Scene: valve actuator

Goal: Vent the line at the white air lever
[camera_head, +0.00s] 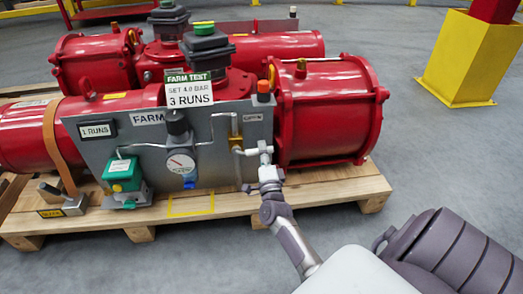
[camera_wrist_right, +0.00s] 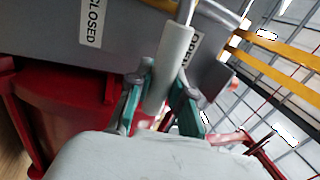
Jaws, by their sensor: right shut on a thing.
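The white air lever (camera_head: 265,151) is at the right end of the grey panel, under an orange-topped fitting (camera_head: 263,91). In the right wrist view the white lever (camera_wrist_right: 170,65) stands between the teal finger pads, close to a partly hidden label (camera_wrist_right: 196,46); a CLOSED label (camera_wrist_right: 93,22) is to its left. My right gripper (camera_head: 268,172) is shut on the lever; it also shows in the right wrist view (camera_wrist_right: 158,98). The round gauge (camera_head: 181,164) sits mid-panel, its needle too small to read. My left gripper is not in view.
The grey panel (camera_head: 219,170) fronts red actuators (camera_head: 325,110) on a wooden pallet (camera_head: 330,190). A green box (camera_head: 123,174), a black knob (camera_head: 177,122) and a 3 RUNS sign (camera_head: 190,93) are left of the lever. A yellow post base (camera_head: 462,60) stands back right.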

